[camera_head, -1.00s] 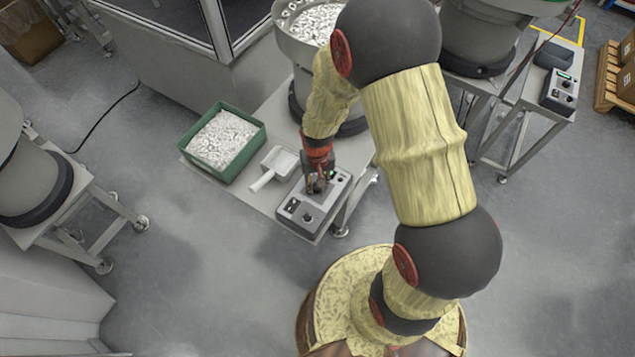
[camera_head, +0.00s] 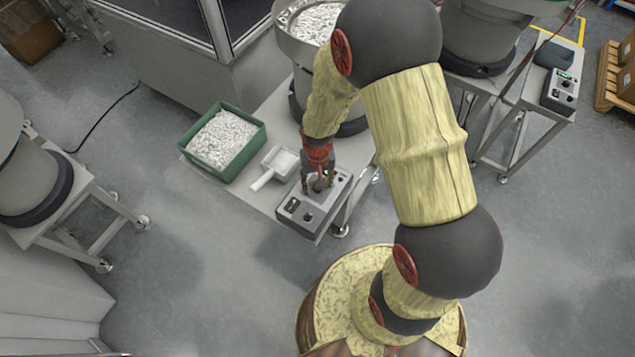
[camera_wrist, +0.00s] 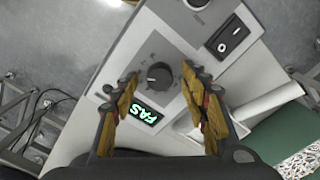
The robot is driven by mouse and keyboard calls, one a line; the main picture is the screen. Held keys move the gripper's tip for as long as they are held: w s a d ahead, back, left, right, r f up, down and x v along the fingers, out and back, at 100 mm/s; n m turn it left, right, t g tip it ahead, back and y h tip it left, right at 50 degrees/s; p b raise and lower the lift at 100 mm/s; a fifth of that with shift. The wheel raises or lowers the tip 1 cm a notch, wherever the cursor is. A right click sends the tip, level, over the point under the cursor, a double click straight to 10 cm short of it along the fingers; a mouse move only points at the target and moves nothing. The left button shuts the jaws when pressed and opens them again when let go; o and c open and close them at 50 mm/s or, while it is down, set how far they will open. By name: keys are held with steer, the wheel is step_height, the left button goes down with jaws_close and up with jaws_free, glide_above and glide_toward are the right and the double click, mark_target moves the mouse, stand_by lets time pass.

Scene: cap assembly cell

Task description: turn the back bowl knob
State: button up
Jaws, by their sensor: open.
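The control box (camera_head: 294,215) sits near the front corner of the small table, with knobs and a switch on its top. In the wrist view its round black knob (camera_wrist: 159,75) stands inside a printed dial scale, beside a lit green display (camera_wrist: 146,113). My gripper (camera_head: 318,184) is over the far half of the box, pointing down. In the wrist view my gripper (camera_wrist: 160,82) is open, one finger on each side of the knob, with gaps between fingers and knob. A second knob (camera_wrist: 195,3) and a black rocker switch (camera_wrist: 229,36) lie farther along the box.
A white scoop (camera_head: 275,167) lies beside the box. A green bin (camera_head: 256,143) of white caps stands to the left. The bowl feeder (camera_head: 283,42) rises behind, with another control box (camera_head: 560,92) far right.

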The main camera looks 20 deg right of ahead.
step_height(320, 180, up, 12)
stand_by(0.5)
stand_by(0.3)
steer(key=s+r+n+t, duration=0.1)
steer(key=s+r, duration=0.3)
steer(key=r, duration=0.4)
steer(key=s+r+t, duration=0.2)
steer(key=s+r, duration=0.3)
steer(key=r, duration=0.4)
steer(key=s+r+n+t, duration=0.1)
steer(key=s+r+t, duration=0.1)
steer(key=s+r, duration=0.3)
step_height(320, 180, up, 4)
steer(key=shift+r+n+t, duration=0.1)
steer(key=shift+n+t, duration=0.2)
